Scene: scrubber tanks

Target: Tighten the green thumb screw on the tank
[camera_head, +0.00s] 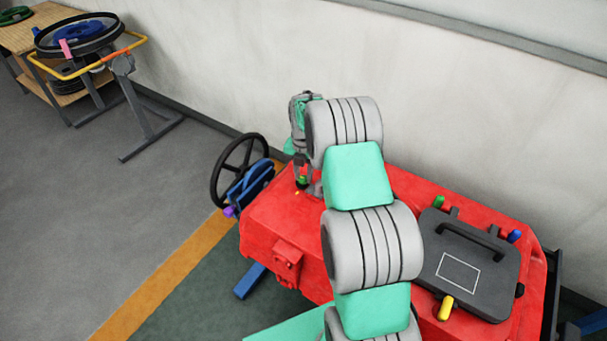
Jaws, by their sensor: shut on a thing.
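The red tank (270,218) stands against the wall, partly hidden behind my own grey and mint arm. My gripper (302,178) points down at the tank's far left top, by the left end of the red body. It is shut on a small green piece (303,181) that shows at its fingertips, which looks like the green thumb screw. The screw's shaft and its seat in the tank are too small and covered to make out. Whether it is fully seated cannot be told.
A dark lid (470,262) with a handle lies on the tank's right, with green (438,202), blue (514,237) and yellow (446,308) knobs around it. A black handwheel (238,165) stands left of the gripper.

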